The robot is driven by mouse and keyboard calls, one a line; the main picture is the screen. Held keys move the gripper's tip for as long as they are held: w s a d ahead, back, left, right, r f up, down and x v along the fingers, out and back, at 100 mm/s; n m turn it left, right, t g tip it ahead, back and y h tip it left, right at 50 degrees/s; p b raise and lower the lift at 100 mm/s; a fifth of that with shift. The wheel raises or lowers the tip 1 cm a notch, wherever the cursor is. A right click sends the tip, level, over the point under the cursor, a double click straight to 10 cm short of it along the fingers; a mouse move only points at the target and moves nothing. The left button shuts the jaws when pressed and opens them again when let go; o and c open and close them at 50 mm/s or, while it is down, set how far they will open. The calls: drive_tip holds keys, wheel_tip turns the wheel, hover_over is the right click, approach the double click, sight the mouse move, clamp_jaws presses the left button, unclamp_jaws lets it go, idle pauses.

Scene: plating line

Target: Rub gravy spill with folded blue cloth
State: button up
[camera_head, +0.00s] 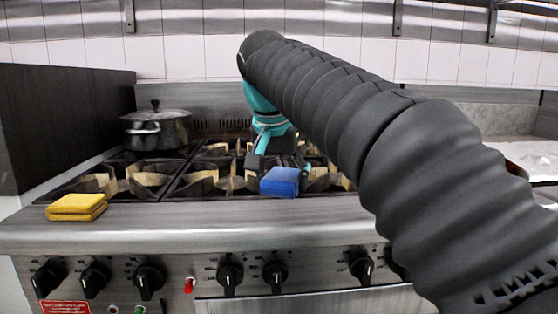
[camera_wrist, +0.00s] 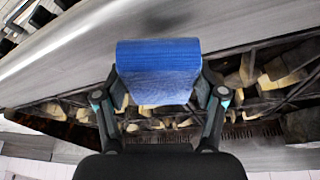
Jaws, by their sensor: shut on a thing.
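The folded blue cloth (camera_head: 280,182) is in my gripper (camera_head: 279,167), near the front edge of the stove grates. In the wrist view the cloth (camera_wrist: 158,70) sits between the two fingers of my gripper (camera_wrist: 160,92), one finger on each side. The cloth appears held up off the surface; the exact gap is hard to tell. I cannot make out a gravy spill in either view. My arm hides the right part of the stove in the head view.
A folded yellow cloth (camera_head: 77,207) lies on the steel front ledge (camera_head: 200,228) at left. A lidded pot (camera_head: 157,130) stands on the back left burner. A dark panel (camera_head: 65,125) rises at left. The ledge between the yellow cloth and my gripper is clear. Knobs (camera_head: 149,281) line the front.

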drive_tip(key=shift+r, duration=1.75)
